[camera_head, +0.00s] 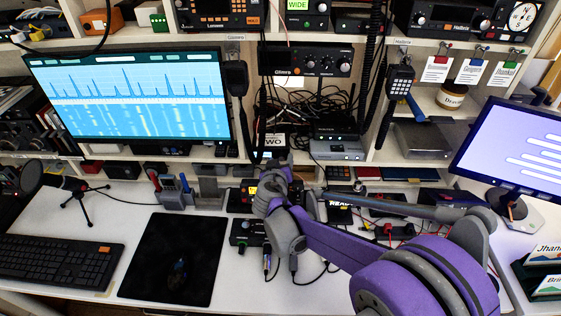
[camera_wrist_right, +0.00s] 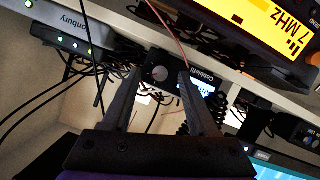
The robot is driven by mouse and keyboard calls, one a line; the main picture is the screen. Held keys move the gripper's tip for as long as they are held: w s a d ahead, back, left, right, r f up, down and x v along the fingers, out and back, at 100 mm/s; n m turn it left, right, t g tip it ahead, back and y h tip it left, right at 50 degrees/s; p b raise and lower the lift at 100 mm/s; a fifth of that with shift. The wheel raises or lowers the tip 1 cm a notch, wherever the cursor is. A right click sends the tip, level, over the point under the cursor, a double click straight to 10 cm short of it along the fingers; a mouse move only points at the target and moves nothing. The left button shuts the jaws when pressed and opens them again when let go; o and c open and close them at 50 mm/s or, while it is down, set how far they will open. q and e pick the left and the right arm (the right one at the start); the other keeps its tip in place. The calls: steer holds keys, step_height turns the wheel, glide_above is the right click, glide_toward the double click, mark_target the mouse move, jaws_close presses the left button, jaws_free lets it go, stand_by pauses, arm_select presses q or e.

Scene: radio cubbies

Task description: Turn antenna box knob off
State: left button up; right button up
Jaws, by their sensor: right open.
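In the right wrist view, a small black box with a round grey knob (camera_wrist_right: 160,73) shows between my fingertips, with a small lit screen (camera_wrist_right: 203,88) beside the knob. I cannot tell for certain that this is the antenna box. My right gripper (camera_wrist_right: 158,72) is open, its two dark fingers apart with nothing between them; I cannot tell whether they touch the box. In the head view my right arm reaches over the desk to the lower shelf at the middle, and my wrist (camera_head: 272,185) hides what is behind it. My left gripper is not in view.
Cables hang around the cubby. On the desk are a keyboard (camera_head: 60,258), a black mat (camera_head: 150,265) and a small black box (camera_head: 247,232).

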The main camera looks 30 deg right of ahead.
steer(key=shift+w+d, duration=0.15)
steer(key=shift+c, duration=0.2)
jaws_close()
